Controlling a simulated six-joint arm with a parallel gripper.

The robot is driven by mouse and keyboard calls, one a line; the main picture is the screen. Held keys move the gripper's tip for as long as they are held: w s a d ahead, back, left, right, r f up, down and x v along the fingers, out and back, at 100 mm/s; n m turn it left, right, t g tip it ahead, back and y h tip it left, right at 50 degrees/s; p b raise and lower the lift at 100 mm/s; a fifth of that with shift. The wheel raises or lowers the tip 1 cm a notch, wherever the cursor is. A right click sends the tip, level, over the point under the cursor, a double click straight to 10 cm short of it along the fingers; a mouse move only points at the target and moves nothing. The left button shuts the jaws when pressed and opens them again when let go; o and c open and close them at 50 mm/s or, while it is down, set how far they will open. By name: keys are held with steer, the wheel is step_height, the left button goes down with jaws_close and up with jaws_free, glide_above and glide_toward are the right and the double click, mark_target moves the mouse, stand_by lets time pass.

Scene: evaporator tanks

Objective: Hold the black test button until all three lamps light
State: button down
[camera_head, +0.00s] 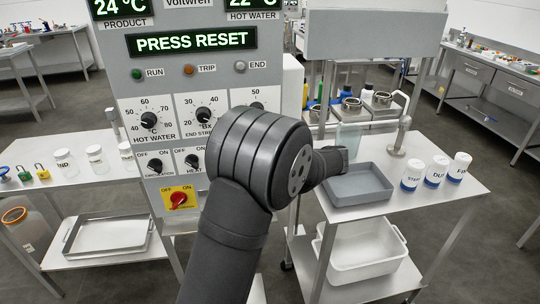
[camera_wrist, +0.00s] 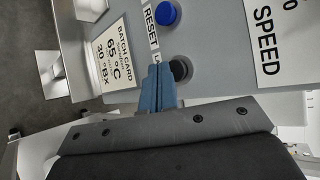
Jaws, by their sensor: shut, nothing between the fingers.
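In the wrist view the black button (camera_wrist: 181,68) is on the grey panel, below the blue RESET button (camera_wrist: 166,14). The label beside it is partly hidden. My gripper (camera_wrist: 158,72) has its blue fingers shut together and empty, tips just left of the black button and overlapping its edge in the picture. I cannot tell whether they touch it. In the head view the RUN lamp (camera_head: 137,74) is dull green, the TRIP lamp (camera_head: 188,69) dull orange and the END lamp (camera_head: 240,66) pale grey; none glows clearly. My arm hides the gripper and black button there.
The panel display (camera_head: 191,41) reads PRESS RESET. A red rotary switch (camera_head: 179,199) is low on the panel. A grey tray (camera_head: 357,186) and several white jars (camera_head: 434,170) stand on the right table. A batch card (camera_wrist: 119,56) is beside the buttons.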

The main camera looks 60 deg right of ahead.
steer(key=shift+w+d, duration=0.2)
steer(key=shift+w, duration=0.05)
steer(key=shift+s+a, duration=0.1)
steer(key=shift+s, duration=0.05)
stand_by(0.5)
steer(key=shift+s+a, duration=0.6)
steer(key=shift+s+a, duration=1.75)
steer(key=shift+a, duration=0.05)
steer(key=shift+d, duration=0.1)
steer(key=s+a, duration=0.2)
steer(key=shift+s+a, duration=0.35)
steer(key=shift+a, duration=0.05)
